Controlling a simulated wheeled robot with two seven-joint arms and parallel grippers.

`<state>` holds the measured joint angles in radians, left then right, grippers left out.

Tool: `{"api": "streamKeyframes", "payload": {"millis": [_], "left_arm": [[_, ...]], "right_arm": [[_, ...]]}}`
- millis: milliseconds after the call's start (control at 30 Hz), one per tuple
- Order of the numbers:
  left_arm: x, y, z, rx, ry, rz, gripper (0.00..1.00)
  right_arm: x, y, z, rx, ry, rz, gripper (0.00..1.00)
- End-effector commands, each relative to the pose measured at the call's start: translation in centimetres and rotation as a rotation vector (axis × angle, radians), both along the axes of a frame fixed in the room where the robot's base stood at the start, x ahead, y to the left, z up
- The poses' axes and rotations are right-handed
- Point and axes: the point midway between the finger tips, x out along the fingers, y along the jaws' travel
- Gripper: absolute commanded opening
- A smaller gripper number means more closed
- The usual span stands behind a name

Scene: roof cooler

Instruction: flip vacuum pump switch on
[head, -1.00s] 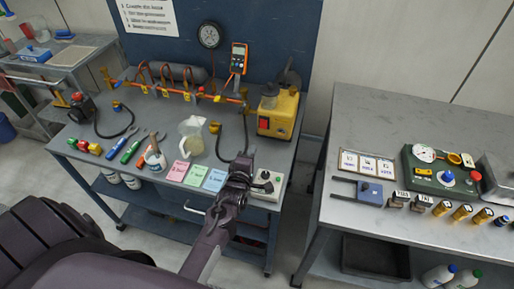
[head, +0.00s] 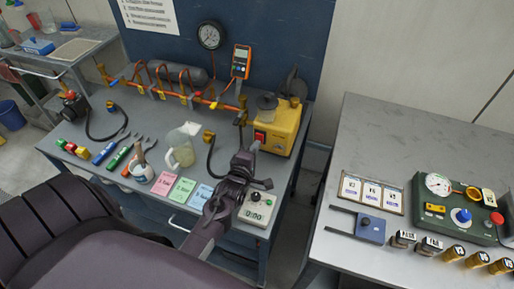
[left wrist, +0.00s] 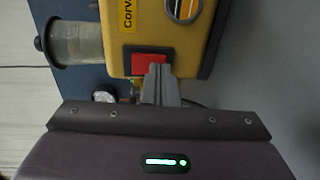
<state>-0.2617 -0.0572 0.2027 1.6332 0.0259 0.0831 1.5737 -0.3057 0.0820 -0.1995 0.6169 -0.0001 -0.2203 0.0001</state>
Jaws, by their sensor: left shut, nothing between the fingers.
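The yellow vacuum pump (head: 284,126) stands at the back right of the blue-grey bench, with its red switch (head: 260,137) on its front face. In the left wrist view the pump (left wrist: 200,45) fills the top, and its red switch (left wrist: 143,60) is partly covered by my fingers. My left gripper (head: 254,148) is shut and empty, its tips close in front of the switch; it also shows in the left wrist view (left wrist: 157,72). I cannot tell whether the tips touch the switch. The switch's position is not clear. My right gripper is not in view.
A white device with a display (head: 257,207) lies just below my left gripper. A glass pitcher (head: 181,147), coloured cards (head: 184,190) and a black hose (head: 212,152) are to its left. A second bench (head: 390,130) stands at right.

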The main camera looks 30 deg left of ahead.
Motion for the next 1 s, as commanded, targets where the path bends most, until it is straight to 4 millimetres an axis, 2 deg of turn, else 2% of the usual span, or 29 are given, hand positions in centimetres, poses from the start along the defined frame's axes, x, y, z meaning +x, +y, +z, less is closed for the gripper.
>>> {"api": "streamKeyframes", "payload": {"millis": [100, 200, 267, 467, 567, 900, 1000], "left_arm": [[0.1, 0.0, -0.2, 0.001, -0.006, 0.000, 0.00], [0.5, 0.1, -0.7, 0.009, -0.040, 0.001, 0.00], [0.4, 0.1, -0.1, 0.010, -0.040, 0.000, 0.00], [0.3, 0.0, -0.2, 0.009, -0.038, -0.001, 0.00], [-0.6, -0.2, -0.2, 0.008, -0.037, -0.001, 0.00], [-6.0, -1.5, 0.1, 0.009, -0.037, 0.001, 0.00], [-6.8, -1.7, 0.3, 0.010, -0.039, 0.000, 0.00]], "right_arm": [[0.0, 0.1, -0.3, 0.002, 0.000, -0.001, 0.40], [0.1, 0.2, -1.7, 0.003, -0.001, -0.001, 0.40], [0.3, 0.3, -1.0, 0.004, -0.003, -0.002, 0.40], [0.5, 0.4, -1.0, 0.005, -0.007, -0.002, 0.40], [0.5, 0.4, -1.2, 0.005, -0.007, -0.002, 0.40], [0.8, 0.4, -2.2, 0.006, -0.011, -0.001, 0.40], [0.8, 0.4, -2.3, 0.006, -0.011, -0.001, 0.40]]}}
